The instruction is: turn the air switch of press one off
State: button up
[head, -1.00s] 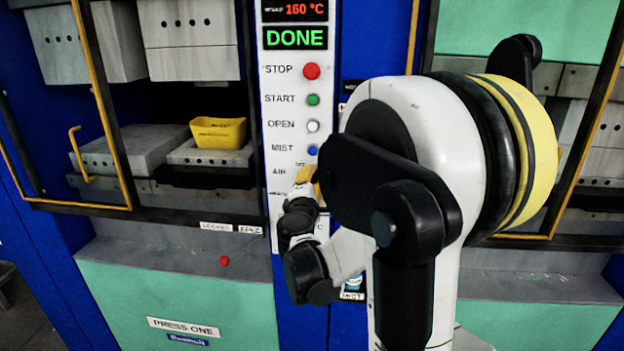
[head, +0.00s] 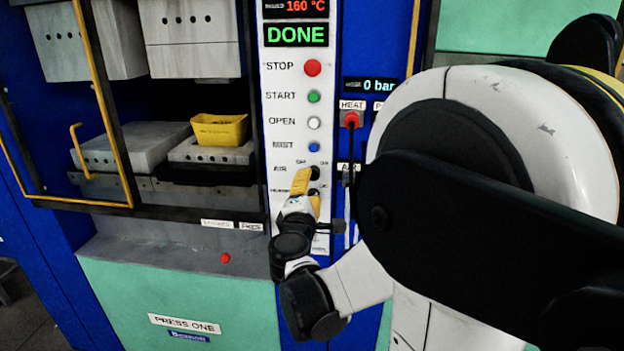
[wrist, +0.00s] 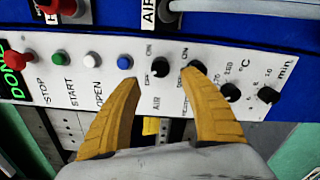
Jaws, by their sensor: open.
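The control panel (head: 283,110) of press one carries a black rotary air switch (wrist: 160,67), labelled AIR below it in the wrist view. In the head view the switch (head: 315,172) shows partly, just beyond my yellow fingers. My gripper (wrist: 160,76) is open, with one fingertip on each side of the air switch and nothing held. The right fingertip overlaps the neighbouring black knob (wrist: 196,68) in the picture. I cannot tell whether the fingers touch either knob, or which way the air switch points. My gripper (head: 306,188) also shows in the head view.
Red stop (head: 312,68), green start (head: 314,97), white open (head: 314,123) and blue mist (head: 314,147) buttons sit above the switch. More black knobs (wrist: 230,92) lie beyond it. A red heat plug (head: 351,119) with cable is at the right. A yellow tray (head: 219,130) sits inside the press.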

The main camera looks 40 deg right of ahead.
jog(key=v, duration=0.5)
dwell(0.4)
jog(key=s+a+f+m+g+y, duration=0.1)
jog(key=s+a+f+m+y, duration=0.2)
jog(key=a, duration=0.5)
jog(key=s+a+f+m+g+y+b, duration=0.1)
jog(key=s+a+f+m+y, duration=0.3)
jog(key=a, duration=0.4)
jog(key=s+a+f+m+g+y+b, duration=0.1)
jog(key=s+a+f+m+y, duration=0.3)
jog(key=a, duration=0.5)
jog(key=s+f+g+y, duration=0.1)
jog(key=y, duration=0.1)
jog(key=shift+f+g+y, duration=0.2)
jog(key=shift+g+y, duration=0.1)
jog(key=shift+g, duration=0.1)
